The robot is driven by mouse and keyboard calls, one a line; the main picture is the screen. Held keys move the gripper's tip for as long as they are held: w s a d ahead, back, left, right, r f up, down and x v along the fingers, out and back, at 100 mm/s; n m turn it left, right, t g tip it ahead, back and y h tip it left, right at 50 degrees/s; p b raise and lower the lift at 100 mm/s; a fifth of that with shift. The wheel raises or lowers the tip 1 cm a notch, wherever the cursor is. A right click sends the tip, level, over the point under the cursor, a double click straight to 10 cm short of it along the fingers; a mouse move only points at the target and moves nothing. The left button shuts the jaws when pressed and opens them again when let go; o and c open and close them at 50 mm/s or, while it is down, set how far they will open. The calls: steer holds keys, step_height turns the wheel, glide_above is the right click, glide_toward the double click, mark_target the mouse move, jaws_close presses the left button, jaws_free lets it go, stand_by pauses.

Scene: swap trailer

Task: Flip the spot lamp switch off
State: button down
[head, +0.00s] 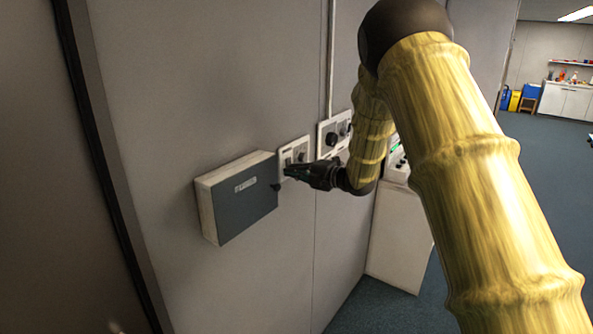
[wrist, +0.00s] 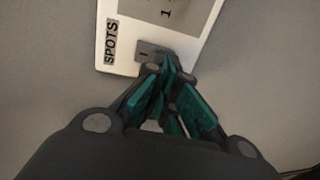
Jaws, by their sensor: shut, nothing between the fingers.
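A pale switch plate labelled SPOTS (wrist: 116,58) is on the grey wall in the wrist view. A small dark grey switch (wrist: 146,50) sits on it near the label, partly hidden by the fingertips. My gripper (wrist: 170,68) is shut and empty, its teal-padded fingertips right at the switch; I cannot tell whether they touch it. In the head view the plate (head: 285,158) is on the wall with my gripper (head: 290,173) at its lower edge. The switch's on or off position cannot be made out.
A grey box (head: 247,200) juts from the wall just left of the plate. Another panel with black knobs (head: 332,139) is to the right, near my arm. A white cabinet (head: 398,235) stands below on the blue floor.

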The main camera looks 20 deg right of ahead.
steer(key=shift+f, duration=0.1)
steer(key=b, duration=0.2)
steer(key=shift+w+a+b, duration=0.15)
steer(key=shift+w+b, duration=0.1)
steer(key=shift+b, duration=0.05)
steer(key=shift+f+t+y, duration=0.1)
steer(key=shift+t+y, duration=0.2)
steer(key=f+b+v, duration=0.3)
steer(key=b+v, duration=0.3)
steer(key=v, duration=0.7)
steer(key=shift+s+d+b, duration=0.35)
